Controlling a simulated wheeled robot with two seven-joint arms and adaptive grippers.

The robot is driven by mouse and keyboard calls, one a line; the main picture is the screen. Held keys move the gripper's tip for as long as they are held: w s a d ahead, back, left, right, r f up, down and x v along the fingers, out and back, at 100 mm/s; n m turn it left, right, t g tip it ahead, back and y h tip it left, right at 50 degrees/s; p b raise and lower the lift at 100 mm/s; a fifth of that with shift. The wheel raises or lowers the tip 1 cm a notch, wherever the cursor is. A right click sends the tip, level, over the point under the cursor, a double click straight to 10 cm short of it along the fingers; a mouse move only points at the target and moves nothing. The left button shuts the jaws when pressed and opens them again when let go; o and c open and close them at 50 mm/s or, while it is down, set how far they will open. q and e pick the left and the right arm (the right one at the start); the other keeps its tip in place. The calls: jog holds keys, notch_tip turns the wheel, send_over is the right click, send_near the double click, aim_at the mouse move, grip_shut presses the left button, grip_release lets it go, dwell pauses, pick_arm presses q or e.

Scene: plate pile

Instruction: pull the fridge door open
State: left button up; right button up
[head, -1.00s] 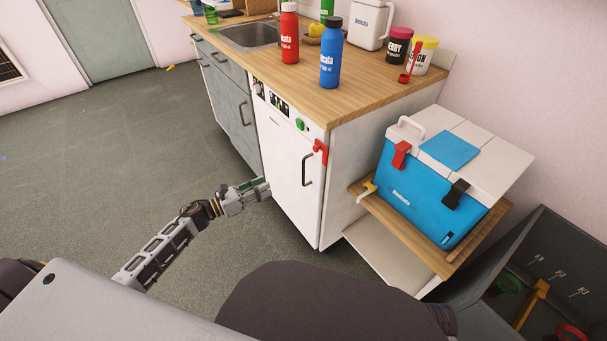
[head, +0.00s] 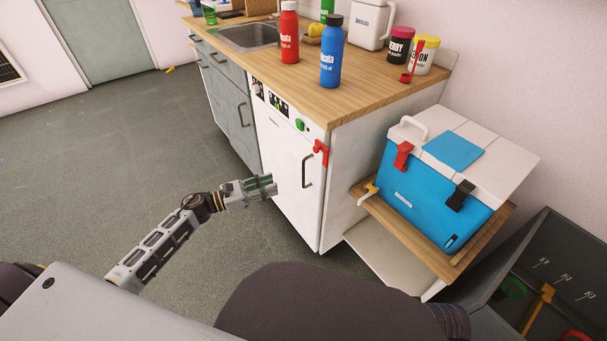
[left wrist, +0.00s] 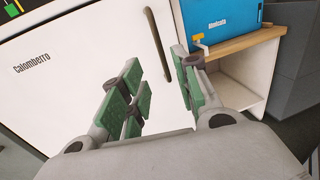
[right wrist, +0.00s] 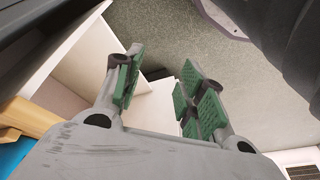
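The white fridge door (head: 288,172) is shut, under the wooden counter. Its dark vertical handle (head: 306,171) is near the door's right edge. My left gripper (head: 272,184) is in front of the door, left of the handle in the head view. In the left wrist view the handle (left wrist: 158,45) stands beyond the open green-padded fingers (left wrist: 160,95), and no contact with it shows. My right gripper (right wrist: 162,90) is open and empty in its wrist view; it is not seen in the head view.
A red hook (head: 321,151) hangs at the door's upper right. A blue cooler (head: 425,195) stands on a wooden shelf right of the fridge. A red bottle (head: 289,40) and a blue bottle (head: 330,60) stand on the counter (head: 370,88). Open floor (head: 110,150) lies to the left.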

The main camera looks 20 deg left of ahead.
pick_arm(q)
jog(key=x, duration=0.7)
jog(key=b, duration=0.1)
send_over(304, 187)
jog(key=shift+w+a, duration=0.15)
jog(key=shift+w, duration=0.1)
pick_arm(e)
notch_tip(304, 187, up, 2)
jog(key=shift+a, duration=0.15)
jog(key=shift+f, duration=0.1)
pick_arm(q)
grip_shut()
